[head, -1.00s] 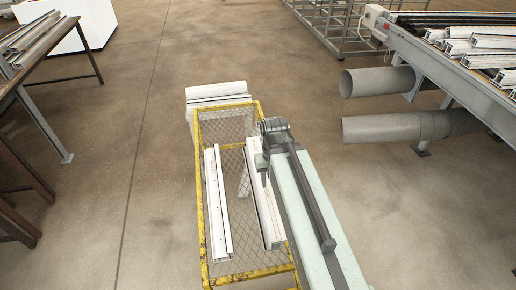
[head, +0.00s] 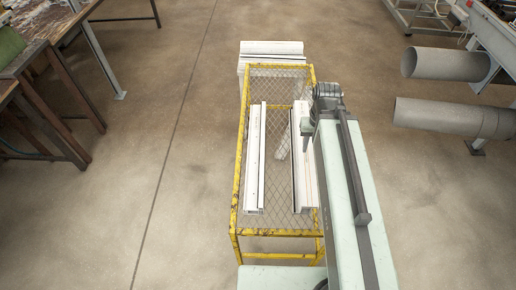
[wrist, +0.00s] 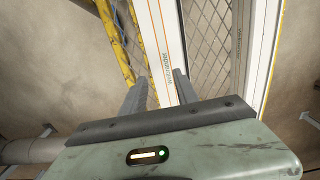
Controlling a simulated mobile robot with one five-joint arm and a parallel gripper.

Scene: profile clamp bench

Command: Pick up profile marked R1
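Two white profiles lie lengthwise on the mesh top of a yellow-framed cart: a left profile (head: 255,155) and a right profile (head: 299,170). My gripper (head: 309,136) is at the right profile, whose far part my arm partly hides. In the wrist view, my gripper (wrist: 160,88) is open, its two fingers apart on either side of a white profile (wrist: 163,45) near the yellow rail. That profile bears small coloured print that I cannot read. The other profile (wrist: 256,45) is at the right there. I cannot make out an R1 mark on either. Finger contact is unclear.
The yellow cart frame (head: 239,180) surrounds the profiles. More white profiles (head: 271,48) lie behind the cart. Grey pipes (head: 440,64) stick out from a rack at the right. Dark tables (head: 40,55) stand at the left. The floor between is clear.

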